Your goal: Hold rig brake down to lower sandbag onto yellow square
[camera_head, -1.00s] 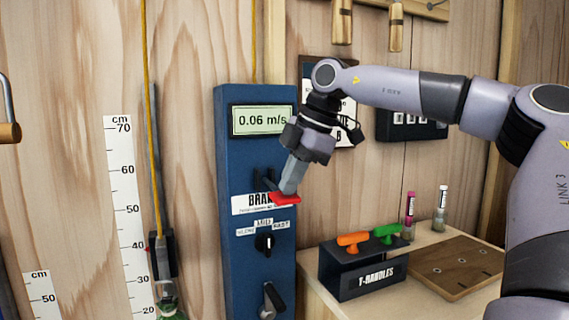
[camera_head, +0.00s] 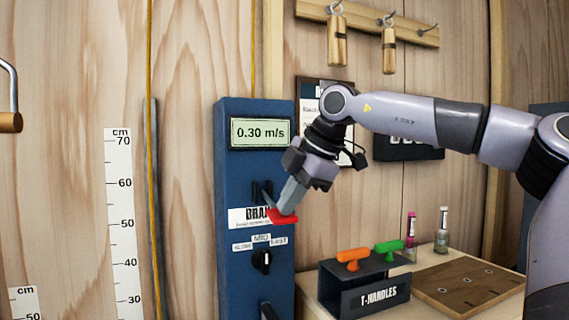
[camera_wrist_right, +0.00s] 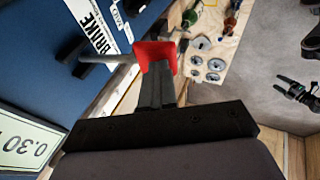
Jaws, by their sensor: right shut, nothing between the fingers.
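The rig is a blue box (camera_head: 225,180) with a lit speed readout (camera_head: 261,132) showing 0.30 m/s. The brake lever's red handle (camera_head: 283,217) sticks out in front of the BRAKE label. My right gripper (camera_head: 284,209) is shut, with nothing between its fingers, and its tip meets the top of the red handle. In the right wrist view the shut dark fingers (camera_wrist_right: 157,85) end at the red handle (camera_wrist_right: 155,54), with a metal lever arm beside it. The yellow cord (camera_head: 152,170) hangs left of the box.
A speed knob (camera_head: 262,261) sits below the brake. A T-handles holder (camera_head: 375,297) with orange and green handles stands on the bench at right, beside a wooden board (camera_head: 468,290). A cm scale (camera_head: 124,220) is on the wall.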

